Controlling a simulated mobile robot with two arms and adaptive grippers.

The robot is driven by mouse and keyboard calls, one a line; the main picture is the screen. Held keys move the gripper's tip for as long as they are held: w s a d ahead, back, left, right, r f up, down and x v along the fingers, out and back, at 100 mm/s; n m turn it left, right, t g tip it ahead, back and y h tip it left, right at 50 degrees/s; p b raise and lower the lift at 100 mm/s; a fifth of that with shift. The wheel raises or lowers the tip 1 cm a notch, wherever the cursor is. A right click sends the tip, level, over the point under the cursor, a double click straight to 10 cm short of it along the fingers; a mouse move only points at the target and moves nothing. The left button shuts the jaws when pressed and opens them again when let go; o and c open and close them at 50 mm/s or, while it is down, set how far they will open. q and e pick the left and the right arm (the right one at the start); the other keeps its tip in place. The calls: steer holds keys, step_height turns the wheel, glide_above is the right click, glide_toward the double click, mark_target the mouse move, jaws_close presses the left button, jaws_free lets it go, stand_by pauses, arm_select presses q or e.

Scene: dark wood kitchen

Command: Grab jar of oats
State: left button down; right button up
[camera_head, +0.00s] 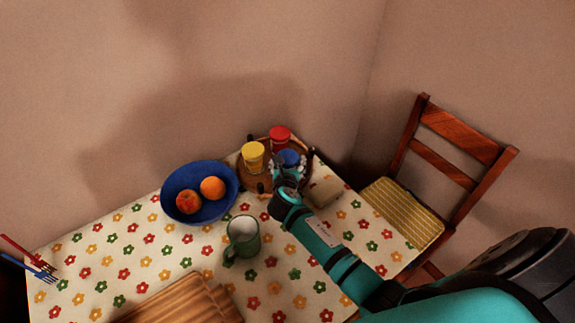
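Three jars stand on a round wooden tray (251,185) at the back corner of the table: one with a yellow lid (253,151), one with a red lid (280,134) and one with a blue lid (290,157). No labels are readable, so I cannot tell which holds oats. My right gripper (284,169) reaches over the front of the tray, right at the blue-lidded jar, and partly hides it. The fingers are small and overlap the jar, so I cannot tell whether they touch it or are open or shut. My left gripper is out of view.
A blue bowl (207,217) with fruit stands left of the tray. A green mug (243,237) stands in front, left of my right arm. A beige block-like item (325,192) lies right of the gripper. A wooden chair (458,136) stands at the right.

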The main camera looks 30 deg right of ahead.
steer(key=c, duration=1.2)
